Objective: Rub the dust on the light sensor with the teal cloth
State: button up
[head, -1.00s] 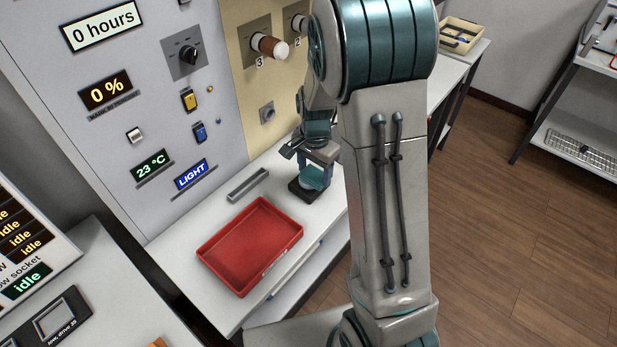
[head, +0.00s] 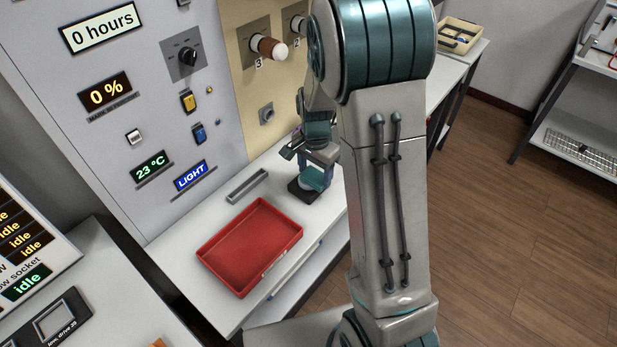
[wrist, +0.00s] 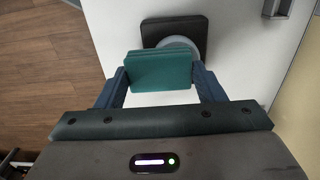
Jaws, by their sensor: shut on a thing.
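The teal cloth (wrist: 159,71) is a small folded block held between the two fingers of my gripper (wrist: 160,80), which is shut on it. In the head view the cloth (head: 315,178) shows at the fingertips of my gripper (head: 318,170). The light sensor (wrist: 175,32) is a dark square base with a pale round top. The cloth overlaps the near side of that round top in the wrist view; I cannot tell for sure whether they touch. In the head view the sensor's black base (head: 303,192) is on the white bench, under the gripper. I cannot make out any dust.
A red tray (head: 250,246) lies on the white bench (head: 185,262), left of the sensor. A grey channel-shaped holder (head: 247,186) lies between tray and panel. The upright panel (head: 225,150) with knobs and displays stands close behind. My arm hides the bench's right part.

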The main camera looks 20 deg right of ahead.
dwell(0.3)
jog(key=shift+w+a, duration=1.25)
jog(key=shift+w, duration=0.3)
jog(key=shift+p, duration=0.3)
jog(key=shift+s+d+r, duration=0.15)
jog(key=shift+s+d, duration=1.1)
jog(key=shift+s, duration=0.25)
jog(key=shift+w+a, duration=0.1)
